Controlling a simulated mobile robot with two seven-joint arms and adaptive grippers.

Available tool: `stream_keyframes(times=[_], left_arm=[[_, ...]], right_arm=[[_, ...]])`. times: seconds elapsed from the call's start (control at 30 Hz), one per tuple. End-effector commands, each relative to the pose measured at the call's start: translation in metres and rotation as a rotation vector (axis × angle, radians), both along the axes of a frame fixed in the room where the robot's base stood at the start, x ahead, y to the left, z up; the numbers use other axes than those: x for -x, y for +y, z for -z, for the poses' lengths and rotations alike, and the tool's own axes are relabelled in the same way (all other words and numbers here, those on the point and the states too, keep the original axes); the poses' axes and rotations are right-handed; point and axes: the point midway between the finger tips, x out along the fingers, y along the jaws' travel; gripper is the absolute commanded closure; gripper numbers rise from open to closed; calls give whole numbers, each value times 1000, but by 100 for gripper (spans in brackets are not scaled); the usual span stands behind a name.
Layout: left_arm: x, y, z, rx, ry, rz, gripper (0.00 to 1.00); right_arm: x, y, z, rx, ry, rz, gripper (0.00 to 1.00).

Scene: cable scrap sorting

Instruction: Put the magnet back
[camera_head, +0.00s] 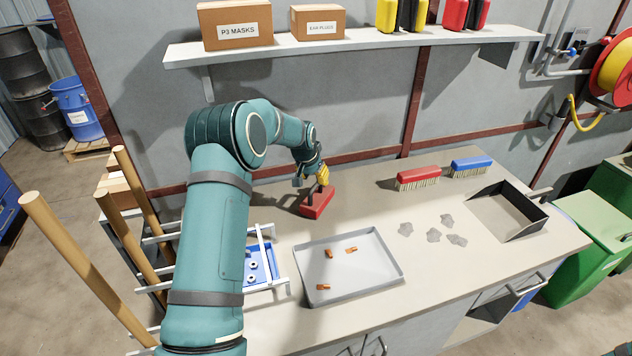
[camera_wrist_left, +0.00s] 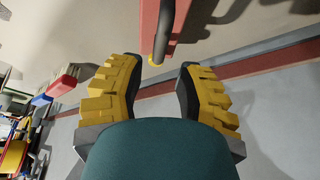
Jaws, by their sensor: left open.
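The magnet, a red block (camera_head: 317,204) with a dark handle, rests on the back of the workbench, left of centre. My left gripper (camera_head: 322,178) is right at its handle, just above the red block. In the left wrist view, the yellow-padded fingers (camera_wrist_left: 160,68) are open, and the magnet's red body (camera_wrist_left: 148,28) and dark curved handle (camera_wrist_left: 165,32) lie beyond the gap between them. I cannot tell whether the fingers touch the handle. My right gripper is not in view.
A grey tray (camera_head: 386,288) holds three copper-coloured pieces. A blue bin (camera_head: 258,270) with metal parts sits in a white frame at left. Grey lumps (camera_head: 433,235), red (camera_head: 418,176) and blue (camera_head: 471,165) brushes and a dustpan (camera_head: 509,213) lie to the right. A shelf (camera_head: 350,43) overhangs the back.

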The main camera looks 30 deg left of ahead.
Motion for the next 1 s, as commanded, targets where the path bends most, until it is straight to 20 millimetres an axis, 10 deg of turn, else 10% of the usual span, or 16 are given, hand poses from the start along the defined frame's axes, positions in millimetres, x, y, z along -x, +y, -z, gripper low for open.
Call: stream_keyframes(times=[0.4, 1.0], left_arm=[[25, -3, -60, 0, -1, 1, 66], [27, -3, -64, 0, 0, 1, 66]], right_arm=[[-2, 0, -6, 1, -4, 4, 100], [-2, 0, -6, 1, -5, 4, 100]])
